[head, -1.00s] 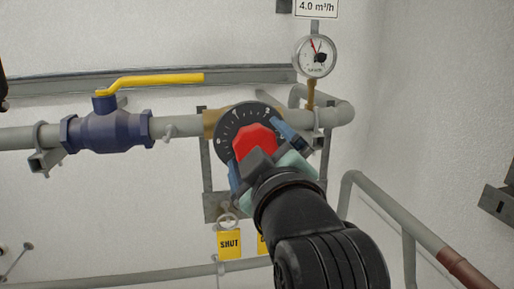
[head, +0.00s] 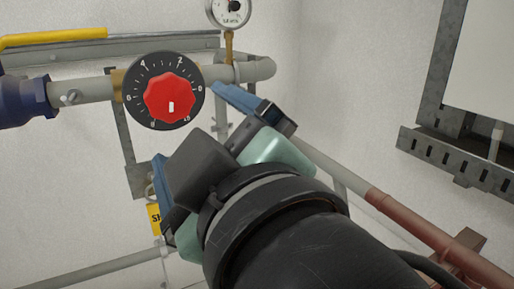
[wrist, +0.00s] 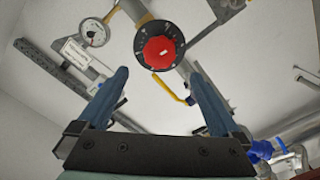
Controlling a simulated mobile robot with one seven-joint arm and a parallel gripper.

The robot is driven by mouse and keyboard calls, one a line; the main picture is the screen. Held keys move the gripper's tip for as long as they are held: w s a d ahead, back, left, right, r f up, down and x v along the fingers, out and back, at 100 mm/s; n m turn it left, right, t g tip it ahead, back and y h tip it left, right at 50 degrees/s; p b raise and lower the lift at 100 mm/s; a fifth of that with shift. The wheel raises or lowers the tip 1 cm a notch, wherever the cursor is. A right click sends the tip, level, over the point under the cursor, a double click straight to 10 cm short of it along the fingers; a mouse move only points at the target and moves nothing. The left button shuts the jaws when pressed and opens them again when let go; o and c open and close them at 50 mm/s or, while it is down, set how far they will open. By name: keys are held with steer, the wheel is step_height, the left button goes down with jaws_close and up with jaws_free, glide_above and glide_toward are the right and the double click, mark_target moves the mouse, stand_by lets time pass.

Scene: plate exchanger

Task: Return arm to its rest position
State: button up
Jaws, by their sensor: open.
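My gripper (head: 195,133) is open and empty in the head view, below and to the right of the red knob (head: 170,97). Its two blue fingers stand wide apart, clear of the knob. The knob sits on a black numbered dial (head: 141,112) on the grey pipe, with its white mark pointing down. In the wrist view, the open gripper (wrist: 159,83) has a finger at left and at right. The red knob (wrist: 160,53) shows beyond and between them, with a gap to the fingertips.
A round gauge (head: 232,8) stands above the pipe. A yellow lever (head: 55,37) and blue valve (head: 22,104) are at left. A grey-to-copper pipe (head: 400,215) slopes down at right below a slotted metal bracket (head: 455,160). A yellow tag (head: 154,219) hangs partly behind my gripper.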

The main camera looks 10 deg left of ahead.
steer(key=shift+s+d, duration=0.1)
steer(key=shift+s, duration=0.1)
steer(key=d+r+m+t+h+p, duration=0.3)
steer(key=r+m+t, duration=0.1)
steer(key=r, duration=0.3)
steer(key=s+d+r+m+t+h+p, duration=0.1)
steer(key=d+r+m+t+h+p, duration=0.2)
steer(key=r+m, duration=0.3)
steer(key=s+d+r+m+t+h+p, duration=0.1)
steer(key=d+r+m+t+h+p, duration=0.2)
steer(key=r, duration=0.5)
steer(key=m+t+h, duration=0.1)
steer(key=m+t, duration=0.1)
steer(key=shift+r+m, duration=0.2)
steer(key=shift+m, duration=0.1)
stand_by(1.2)
